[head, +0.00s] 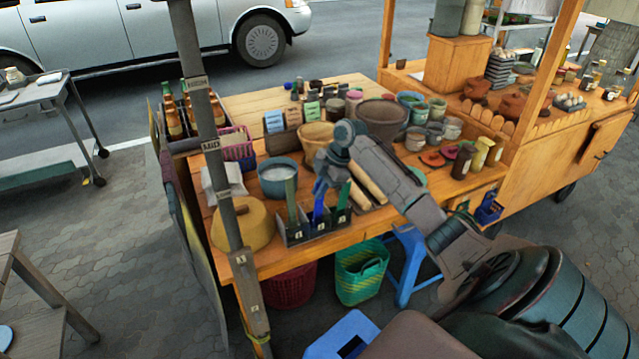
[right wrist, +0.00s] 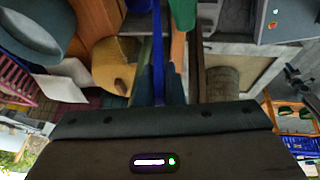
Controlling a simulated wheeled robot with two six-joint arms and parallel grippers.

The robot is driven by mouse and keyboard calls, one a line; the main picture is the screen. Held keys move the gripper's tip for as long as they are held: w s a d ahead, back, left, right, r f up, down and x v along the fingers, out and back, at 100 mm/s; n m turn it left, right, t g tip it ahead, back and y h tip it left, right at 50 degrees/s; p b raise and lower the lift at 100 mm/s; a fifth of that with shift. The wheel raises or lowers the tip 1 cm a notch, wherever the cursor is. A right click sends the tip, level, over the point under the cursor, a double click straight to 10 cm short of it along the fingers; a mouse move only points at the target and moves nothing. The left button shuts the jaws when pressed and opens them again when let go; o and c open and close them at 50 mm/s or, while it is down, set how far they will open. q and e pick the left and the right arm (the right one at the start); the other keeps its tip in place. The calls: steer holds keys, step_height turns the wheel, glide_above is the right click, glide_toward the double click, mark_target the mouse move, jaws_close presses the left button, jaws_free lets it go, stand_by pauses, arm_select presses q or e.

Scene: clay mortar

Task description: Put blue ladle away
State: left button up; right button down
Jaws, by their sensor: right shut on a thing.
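The blue ladle (head: 319,206) stands about upright at the dark rack (head: 312,236) on the front of the wooden table. Its lower part overlaps the rack's middle slot; I cannot tell how deep it sits. Green handles stand in the slots on either side, one at the left (head: 291,203) and one at the right (head: 343,196). My right gripper (head: 325,172) is shut on the upper part of the blue ladle. In the right wrist view, the blue ladle (right wrist: 158,50) runs between the fingers, beside a green handle (right wrist: 177,45). My left gripper is not in view.
A yellow lidded pot (head: 242,226) and a blue pot (head: 278,186) stand left of the rack. A grey post (head: 222,175) rises at the table's left front. Bowls and jars crowd the table behind. A blue stool (head: 408,262) stands below.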

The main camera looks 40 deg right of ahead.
steer(key=c, duration=1.5)
jaws_free()
steer(key=shift+o, duration=0.2)
steer(key=shift+r, duration=0.1)
steer(key=shift+d+r, duration=0.15)
steer(key=shift+r, duration=0.1)
steer(key=b+v, duration=0.3)
steer(key=v, duration=0.7)
steer(key=shift+s+f, duration=0.1)
steer(key=shift+s, duration=0.05)
